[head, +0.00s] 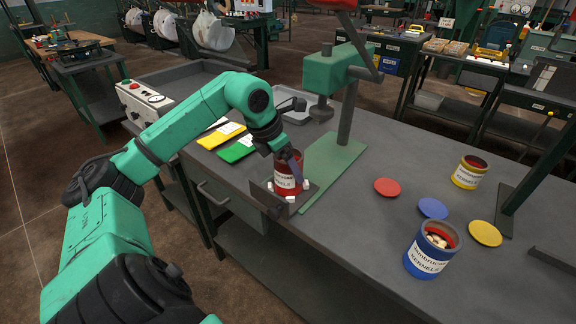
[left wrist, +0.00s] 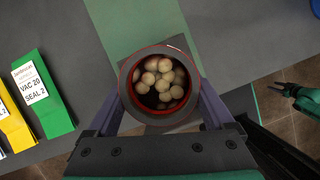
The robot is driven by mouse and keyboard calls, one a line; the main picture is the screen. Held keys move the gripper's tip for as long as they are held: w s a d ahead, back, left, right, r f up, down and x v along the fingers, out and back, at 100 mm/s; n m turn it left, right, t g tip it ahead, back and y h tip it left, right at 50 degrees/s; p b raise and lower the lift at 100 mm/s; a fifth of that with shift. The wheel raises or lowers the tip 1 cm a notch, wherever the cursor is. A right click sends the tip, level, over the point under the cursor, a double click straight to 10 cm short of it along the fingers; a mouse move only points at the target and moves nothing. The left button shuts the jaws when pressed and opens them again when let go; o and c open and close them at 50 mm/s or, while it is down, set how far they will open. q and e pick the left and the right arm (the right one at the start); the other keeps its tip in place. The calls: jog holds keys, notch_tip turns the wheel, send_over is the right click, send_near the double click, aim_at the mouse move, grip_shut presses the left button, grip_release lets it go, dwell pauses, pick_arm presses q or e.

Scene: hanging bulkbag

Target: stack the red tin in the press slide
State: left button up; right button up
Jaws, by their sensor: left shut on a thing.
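The red tin (head: 287,180) has a white label and stands upright at the dark press slide (head: 309,193), which has small white blocks around the tin's foot. My left gripper (head: 289,160) is shut on the tin from above. In the left wrist view the open-topped tin (left wrist: 160,84) sits between both fingers, full of pale round pieces. The tin's underside is hidden, so I cannot tell whether it rests fully on the slide.
The green press (head: 343,68) stands just behind the slide. A blue tin (head: 428,258), a yellow tin (head: 468,173) and red (head: 387,186), blue (head: 433,208) and yellow (head: 485,233) discs lie to the right. Green (head: 237,149) and yellow (head: 220,135) packets lie left.

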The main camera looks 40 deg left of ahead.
pick_arm(q)
jog(key=o, duration=1.3)
jog(key=shift+f, duration=0.1)
jog(key=shift+r+p, duration=0.35)
jog(key=v, duration=1.2)
jog(key=shift+s+b, duration=0.1)
jog(key=shift+b, duration=0.2)
